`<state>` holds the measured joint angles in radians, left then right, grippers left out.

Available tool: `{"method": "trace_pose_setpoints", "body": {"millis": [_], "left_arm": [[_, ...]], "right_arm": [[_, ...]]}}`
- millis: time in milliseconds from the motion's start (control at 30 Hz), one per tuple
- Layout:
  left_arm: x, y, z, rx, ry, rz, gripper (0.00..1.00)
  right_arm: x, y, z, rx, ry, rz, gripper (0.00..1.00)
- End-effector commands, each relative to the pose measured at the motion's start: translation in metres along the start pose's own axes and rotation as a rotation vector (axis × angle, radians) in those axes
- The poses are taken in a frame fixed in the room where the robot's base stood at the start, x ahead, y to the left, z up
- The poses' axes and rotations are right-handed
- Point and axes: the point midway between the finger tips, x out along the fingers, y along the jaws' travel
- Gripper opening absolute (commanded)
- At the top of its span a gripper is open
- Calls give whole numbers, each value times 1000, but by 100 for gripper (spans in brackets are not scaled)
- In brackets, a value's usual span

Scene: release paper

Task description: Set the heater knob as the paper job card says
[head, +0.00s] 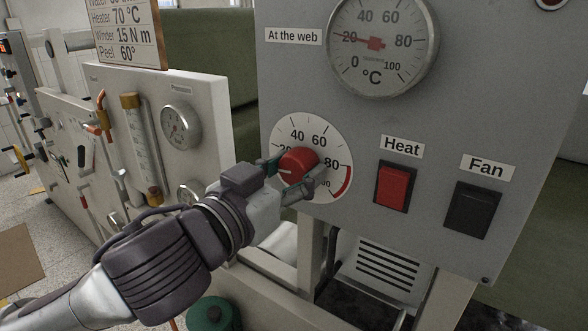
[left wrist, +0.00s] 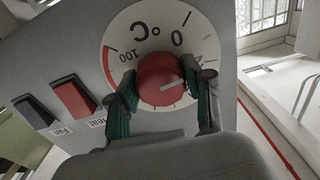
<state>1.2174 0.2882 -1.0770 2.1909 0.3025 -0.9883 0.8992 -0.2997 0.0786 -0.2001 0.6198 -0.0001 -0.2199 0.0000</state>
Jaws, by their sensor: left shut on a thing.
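The red heater knob (head: 298,163) sits on a round white dial (head: 322,128) with a red arc at its high end. My left gripper (head: 296,175) is shut on the knob, a finger on either side. The left wrist view also shows the knob (left wrist: 158,76), upside down, between the fingers (left wrist: 160,90). The knob's white mark points left, toward the low side of the scale; its exact reading is hard to tell. Fingers cover part of the numbers. The job card (head: 128,35) at upper left reads "Heater 70 °C", "Winder 15 N m", "Peel 60°"; its top line is cut off. My right gripper is not in view.
The "At the web" gauge (head: 380,45) above reads about 20 °C. Right of the dial are a red Heat switch (head: 395,184) and a black Fan switch (head: 473,209). A panel with a pressure gauge (head: 180,126) and a glass tube (head: 140,150) stands at left.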

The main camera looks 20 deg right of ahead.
Motion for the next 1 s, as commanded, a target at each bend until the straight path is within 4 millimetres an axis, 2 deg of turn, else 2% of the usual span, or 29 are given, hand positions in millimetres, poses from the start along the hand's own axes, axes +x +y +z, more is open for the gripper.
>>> {"method": "trace_pose_setpoints", "body": {"millis": [367, 1000], "left_arm": [[0, -1, -1, 215, 0, -1, 16], [0, -2, -2, 822, 0, -1, 16]], "right_arm": [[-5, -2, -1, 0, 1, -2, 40], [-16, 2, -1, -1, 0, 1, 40]]}}
